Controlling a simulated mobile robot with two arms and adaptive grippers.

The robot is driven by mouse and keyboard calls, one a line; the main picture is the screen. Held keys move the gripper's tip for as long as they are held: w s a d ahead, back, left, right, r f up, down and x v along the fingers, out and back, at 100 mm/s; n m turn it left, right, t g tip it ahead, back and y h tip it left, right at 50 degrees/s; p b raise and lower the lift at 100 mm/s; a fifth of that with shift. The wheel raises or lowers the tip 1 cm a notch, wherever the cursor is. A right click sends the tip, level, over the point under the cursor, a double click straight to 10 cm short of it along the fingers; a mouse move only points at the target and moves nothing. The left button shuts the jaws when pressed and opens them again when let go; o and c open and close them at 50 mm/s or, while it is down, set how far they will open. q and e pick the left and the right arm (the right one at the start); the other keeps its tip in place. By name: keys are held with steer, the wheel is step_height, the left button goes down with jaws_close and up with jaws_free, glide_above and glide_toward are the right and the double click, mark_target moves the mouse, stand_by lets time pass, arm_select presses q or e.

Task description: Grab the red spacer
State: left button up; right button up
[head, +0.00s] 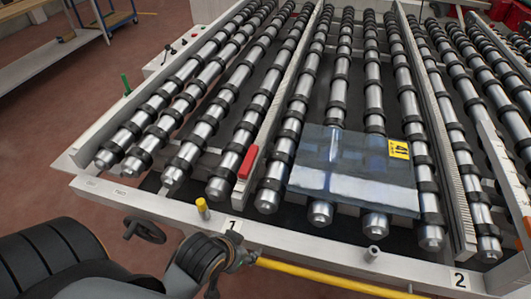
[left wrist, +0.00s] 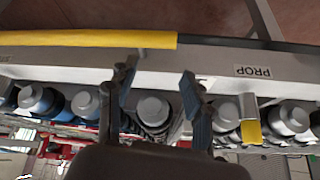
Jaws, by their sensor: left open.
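The red spacer (head: 247,161) is a small red block. In the head view it lies at the near end of a light rail between two roller rows, left of the glass sheet. My left gripper (head: 236,266) is at the machine's front edge, nearer than the spacer and apart from it. In the left wrist view the left gripper (left wrist: 157,85) has its two fingers spread, with nothing between them but a roller end behind. Red patches show there beyond the fingers, but I cannot tell whether one is the spacer. My right gripper is in neither view.
A glass sheet (head: 340,185) with a yellow label lies on the rollers. A yellow-topped peg (head: 202,210) stands up from the front frame beside my left gripper. A yellow bar (head: 325,280) runs along the front. A black handwheel (head: 145,230) is at the left.

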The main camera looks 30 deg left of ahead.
arm_select(q)
steer(key=w+a+r+t, duration=0.1)
steer(key=w+r+n+t, duration=0.1)
steer(key=w, duration=0.1)
steer(key=w+a+r+t+y, duration=0.1)
steer(key=w+r, duration=0.1)
steer(key=shift+a+n, duration=0.3)
steer(key=shift+a, duration=0.05)
steer(key=w+a+r+n+t+y, duration=0.2)
steer(key=w+a+r+t, duration=0.2)
steer(key=r, duration=0.4)
steer(key=p, duration=0.2)
glide_toward(250, 157)
steer(key=x, duration=0.3)
steer(key=shift+w+d+r, duration=0.1)
steer(key=shift+d+r, duration=0.05)
steer(key=shift+d, duration=0.05)
steer(key=shift+w, duration=0.35)
steer(key=shift+w+a+f+p, duration=0.2)
steer(key=shift+w+f+p, duration=0.05)
steer(key=shift+f+p, duration=0.05)
steer(key=x, duration=0.1)
steer(key=p+x, duration=0.1)
steer(key=x, duration=0.1)
steer(key=shift+a+f, duration=0.1)
steer(key=shift+a, duration=0.2)
steer(key=shift+w+a+f, duration=0.1)
steer(key=shift+w+f, duration=0.2)
steer(key=shift+w, duration=0.2)
steer(key=c, duration=1)
